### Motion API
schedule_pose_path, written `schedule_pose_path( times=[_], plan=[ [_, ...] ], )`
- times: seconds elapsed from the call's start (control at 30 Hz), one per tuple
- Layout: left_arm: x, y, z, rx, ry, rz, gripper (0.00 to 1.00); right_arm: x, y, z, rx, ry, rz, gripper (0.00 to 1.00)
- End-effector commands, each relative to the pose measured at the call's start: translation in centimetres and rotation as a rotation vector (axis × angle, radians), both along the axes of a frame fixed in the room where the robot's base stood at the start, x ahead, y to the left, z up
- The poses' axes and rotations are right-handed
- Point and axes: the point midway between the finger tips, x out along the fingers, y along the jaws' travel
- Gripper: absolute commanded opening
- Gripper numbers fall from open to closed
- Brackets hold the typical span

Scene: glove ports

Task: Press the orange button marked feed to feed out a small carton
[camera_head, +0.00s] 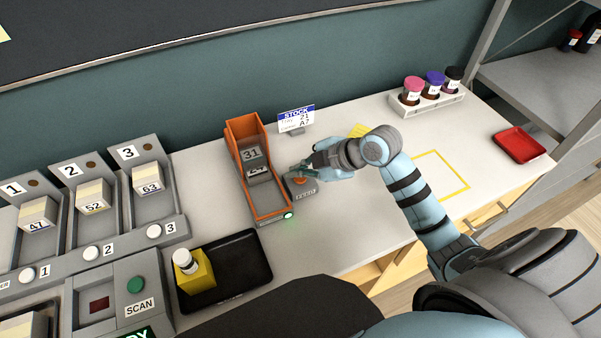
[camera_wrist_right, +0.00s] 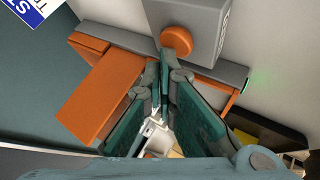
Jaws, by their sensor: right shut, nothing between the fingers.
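The orange feed button (camera_head: 299,181) sits on a small grey box (camera_head: 303,191) lettered FEED, beside the orange carton chute (camera_head: 268,213). Two small grey cartons marked with numbers lie in the chute, the upper one reading 31 (camera_head: 251,154). My right gripper (camera_head: 296,170) is shut and empty, just beside the button on its far side. My left gripper is not in view.
A stock sign (camera_head: 296,120) stands behind the chute. A black tray (camera_head: 248,284) with a yellow block is in front. Numbered bays (camera_head: 149,206) are left, a jar rack (camera_head: 433,108) and red tray (camera_head: 519,144) right. A green light (camera_head: 289,215) glows at the chute's front.

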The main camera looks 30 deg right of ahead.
Motion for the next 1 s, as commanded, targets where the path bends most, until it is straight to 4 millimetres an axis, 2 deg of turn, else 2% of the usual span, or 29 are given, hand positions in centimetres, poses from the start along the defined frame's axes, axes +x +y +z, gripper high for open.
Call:
schedule_pose_path(
  times=[0.2, 0.6, 1.0],
  plan=[
    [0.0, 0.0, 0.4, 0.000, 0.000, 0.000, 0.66, 0.0, 0.0, 0.4, 0.000, 0.000, 0.000, 0.00],
    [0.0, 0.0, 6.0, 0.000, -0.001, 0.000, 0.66, 0.0, 0.0, 6.2, 0.000, -0.001, -0.001, 0.00],
    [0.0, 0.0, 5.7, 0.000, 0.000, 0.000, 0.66, 0.0, 0.0, 5.9, 0.000, -0.001, -0.001, 0.00]
  ],
)
